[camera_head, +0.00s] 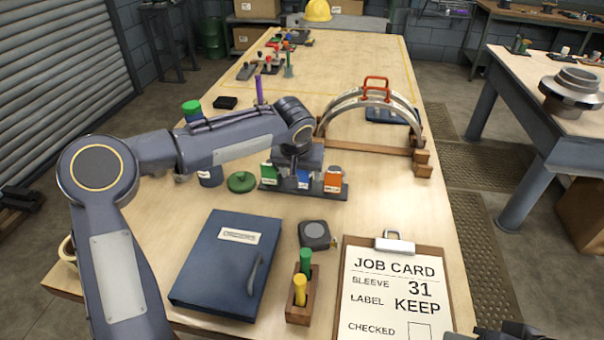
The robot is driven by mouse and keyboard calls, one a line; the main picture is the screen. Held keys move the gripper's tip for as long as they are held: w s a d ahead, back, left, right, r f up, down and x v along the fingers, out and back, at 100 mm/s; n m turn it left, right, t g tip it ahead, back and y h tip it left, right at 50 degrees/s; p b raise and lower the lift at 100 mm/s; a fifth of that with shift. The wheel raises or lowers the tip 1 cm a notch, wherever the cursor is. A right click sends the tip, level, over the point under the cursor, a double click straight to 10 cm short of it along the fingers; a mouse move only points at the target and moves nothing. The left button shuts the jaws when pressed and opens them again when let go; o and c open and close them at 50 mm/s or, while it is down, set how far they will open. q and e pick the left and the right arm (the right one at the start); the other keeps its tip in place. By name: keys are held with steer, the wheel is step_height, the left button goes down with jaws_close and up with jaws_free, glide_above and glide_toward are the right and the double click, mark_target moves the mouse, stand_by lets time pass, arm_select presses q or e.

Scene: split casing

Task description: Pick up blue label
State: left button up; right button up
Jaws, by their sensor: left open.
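The blue label (303,183) stands in a dark rack (330,193) in the middle of the table, between a green label (268,174) and an orange label (332,182). My left gripper (300,168) is open and points down right over the blue label. The gripper hides the label's upper part, and I cannot tell whether the fingers touch it. A dark part at the bottom right edge (512,331) may be my right gripper; its fingers cannot be made out.
In front lie a blue binder (226,262), a tape measure (315,234), a wooden block with green and yellow pegs (301,312) and a job card clipboard (395,292). An arched casing (375,100) on a wooden cradle stands behind right. A green lid (241,182) lies left of the rack.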

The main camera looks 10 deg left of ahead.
arm_select(q)
steer(key=c, duration=1.1)
steer(key=shift+r, duration=0.1)
